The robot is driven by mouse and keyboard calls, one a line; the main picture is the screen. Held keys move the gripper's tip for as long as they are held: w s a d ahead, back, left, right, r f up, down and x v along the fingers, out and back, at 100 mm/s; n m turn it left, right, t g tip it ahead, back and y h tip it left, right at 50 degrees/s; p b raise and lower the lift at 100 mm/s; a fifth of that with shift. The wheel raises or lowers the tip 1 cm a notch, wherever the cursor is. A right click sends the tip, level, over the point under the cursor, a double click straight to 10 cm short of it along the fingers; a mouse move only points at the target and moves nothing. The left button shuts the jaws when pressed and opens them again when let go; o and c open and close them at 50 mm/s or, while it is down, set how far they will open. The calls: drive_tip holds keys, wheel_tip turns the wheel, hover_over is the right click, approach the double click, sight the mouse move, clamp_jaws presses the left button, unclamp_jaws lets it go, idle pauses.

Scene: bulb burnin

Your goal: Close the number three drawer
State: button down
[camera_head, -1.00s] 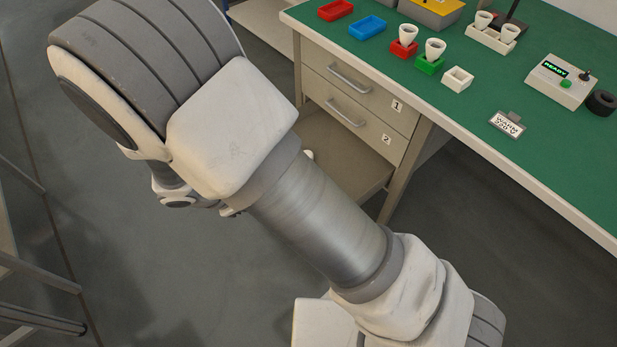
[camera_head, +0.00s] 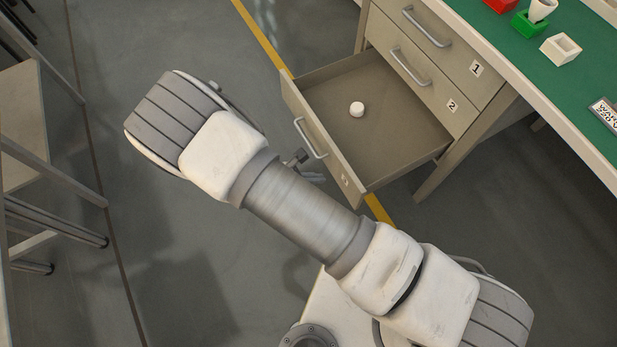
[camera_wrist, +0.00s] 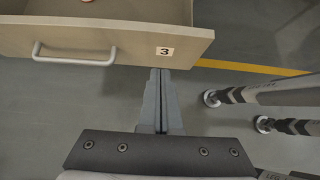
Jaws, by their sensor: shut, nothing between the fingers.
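The number three drawer (camera_head: 395,145) is pulled out below the drawers labelled 1 and 2. A small white round object (camera_head: 357,109) lies inside it. In the wrist view the drawer front (camera_wrist: 120,40) shows its bar handle (camera_wrist: 75,58) at left and the label 3 (camera_wrist: 165,51) at right. My gripper (camera_wrist: 161,75) is shut and empty, with its fingertips at the lower edge of the drawer front, just below the label. I cannot tell whether they touch it. In the head view my arm partly hides the gripper, in front of the drawer front.
Drawer 1 (camera_head: 440,45) and drawer 2 (camera_head: 415,80) are shut. The green bench top (camera_head: 560,100) holds a green holder (camera_head: 528,24) and a white holder (camera_head: 560,48). Stools (camera_head: 40,150) stand at the left. The floor before the drawer is otherwise clear.

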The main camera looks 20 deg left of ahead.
sight(345, 171)
drive_tip(key=shift+w+d+f+b, duration=0.3)
drive_tip(key=shift+w+d+f, duration=0.1)
drive_tip(key=shift+w+d, duration=0.35)
drive_tip(key=shift+w+d+f+b, duration=0.25)
drive_tip(key=shift+w+d+f, duration=0.25)
drive_tip(key=shift+w, duration=0.4)
drive_tip(key=shift+w+d+f+b, duration=0.3)
drive_tip(key=shift+w+d, duration=0.45)
drive_tip(key=shift+w, duration=0.1)
